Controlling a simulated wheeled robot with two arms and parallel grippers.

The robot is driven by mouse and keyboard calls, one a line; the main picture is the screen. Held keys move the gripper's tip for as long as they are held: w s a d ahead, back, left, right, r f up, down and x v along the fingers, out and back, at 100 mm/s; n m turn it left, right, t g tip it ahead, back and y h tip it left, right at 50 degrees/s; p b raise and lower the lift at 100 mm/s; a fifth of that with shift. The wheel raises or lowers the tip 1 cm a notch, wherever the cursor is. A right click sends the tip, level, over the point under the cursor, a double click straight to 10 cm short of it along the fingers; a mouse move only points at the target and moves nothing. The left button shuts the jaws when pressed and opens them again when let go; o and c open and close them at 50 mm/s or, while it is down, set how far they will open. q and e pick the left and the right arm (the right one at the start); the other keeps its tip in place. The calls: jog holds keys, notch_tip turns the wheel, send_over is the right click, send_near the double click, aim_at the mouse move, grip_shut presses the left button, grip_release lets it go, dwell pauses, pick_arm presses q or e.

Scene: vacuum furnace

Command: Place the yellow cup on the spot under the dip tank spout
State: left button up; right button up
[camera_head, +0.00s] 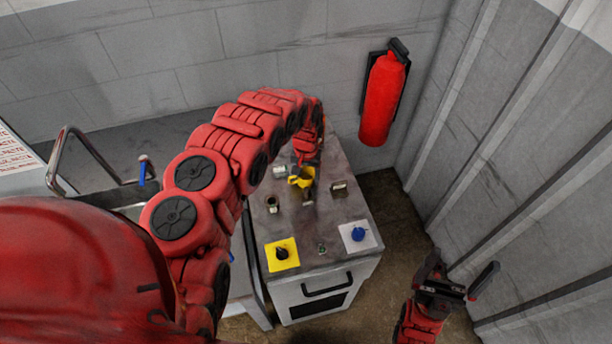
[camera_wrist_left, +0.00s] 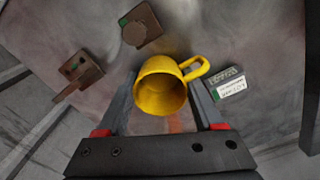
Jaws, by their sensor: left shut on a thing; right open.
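The yellow cup (camera_head: 301,178) is over the far half of the metal cabinet top (camera_head: 325,221). In the left wrist view the cup (camera_wrist_left: 160,92) sits between the fingers, its open mouth toward the camera and its handle to the upper right. My left gripper (camera_wrist_left: 165,80) is shut on the cup. Whether the cup touches the top is unclear. A curved metal pipe (camera_head: 88,147), perhaps the dip tank spout, stands at the left above a basin. The spot under it is hidden by my left arm. My right gripper (camera_head: 452,285) is open and empty at the lower right, off the cabinet.
A small white labelled box (camera_wrist_left: 226,87) lies close to the cup handle. Black (camera_head: 282,253) and blue (camera_head: 358,234) knobs sit at the cabinet's front. A fire extinguisher (camera_head: 383,100) hangs on the wall.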

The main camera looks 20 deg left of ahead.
pick_arm(q)
jog(key=o, duration=1.4)
jog(key=shift+f, duration=0.1)
jog(key=shift+c, duration=0.2)
